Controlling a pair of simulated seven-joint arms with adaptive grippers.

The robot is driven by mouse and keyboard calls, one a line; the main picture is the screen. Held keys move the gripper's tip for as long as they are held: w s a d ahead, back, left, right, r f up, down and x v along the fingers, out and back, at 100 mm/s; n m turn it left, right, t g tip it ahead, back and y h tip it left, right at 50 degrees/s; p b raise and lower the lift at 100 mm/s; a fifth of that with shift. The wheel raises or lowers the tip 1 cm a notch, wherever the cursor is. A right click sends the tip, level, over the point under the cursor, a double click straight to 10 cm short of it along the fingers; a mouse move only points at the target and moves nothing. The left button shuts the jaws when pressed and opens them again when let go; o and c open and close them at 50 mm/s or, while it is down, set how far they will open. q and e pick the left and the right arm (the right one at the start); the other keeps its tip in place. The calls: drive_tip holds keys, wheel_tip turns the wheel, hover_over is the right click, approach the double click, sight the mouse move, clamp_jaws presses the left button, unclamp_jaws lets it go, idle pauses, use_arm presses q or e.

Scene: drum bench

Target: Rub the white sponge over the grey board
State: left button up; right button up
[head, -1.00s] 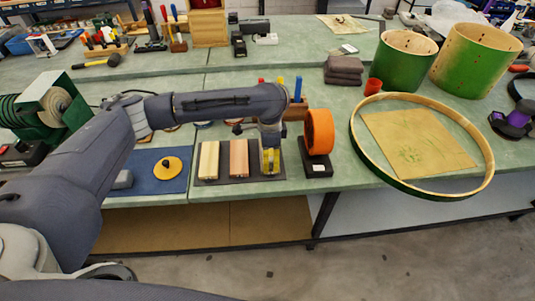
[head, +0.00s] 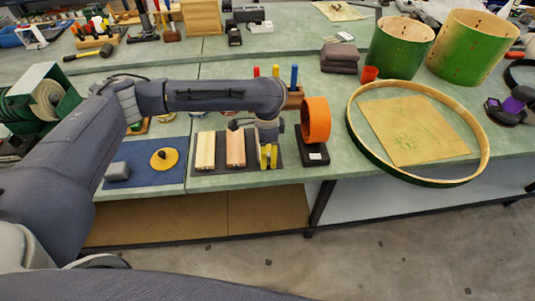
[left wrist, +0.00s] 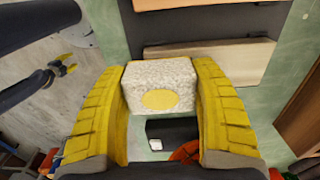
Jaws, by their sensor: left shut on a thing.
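My left gripper (head: 268,158) is over the right end of the dark grey board (head: 221,176). It also shows in the left wrist view (left wrist: 160,100), with its yellow fingers shut on the white sponge (left wrist: 160,75). The sponge is a speckled white block with a yellow round mark on the face towards the camera. Its far side is hidden, and I cannot tell whether it touches the board. Part of the board shows beyond it in the left wrist view (left wrist: 215,22). My right gripper (left wrist: 63,66) seems to show small at the left of that view, over the floor.
A pale wooden bar (head: 205,151) and a pinkish bar (head: 235,149) lie on the board. An orange roll (head: 315,120) on a black stand is close on the right. A blue mat (head: 143,180) with a yellow disc (head: 164,158) is left. A drum hoop (head: 487,150) lies farther right.

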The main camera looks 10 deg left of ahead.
use_arm(q)
drive_tip(key=shift+w+a, duration=0.15)
drive_tip(key=shift+w, duration=0.4)
drive_tip(key=shift+s+d, duration=0.25)
drive_tip(key=shift+s, duration=0.35)
drive_tip(key=shift+s+d, duration=0.2)
drive_tip(key=shift+s, duration=0.4)
drive_tip(key=shift+s+r, duration=0.1)
drive_tip(key=shift+r, duration=3.9)
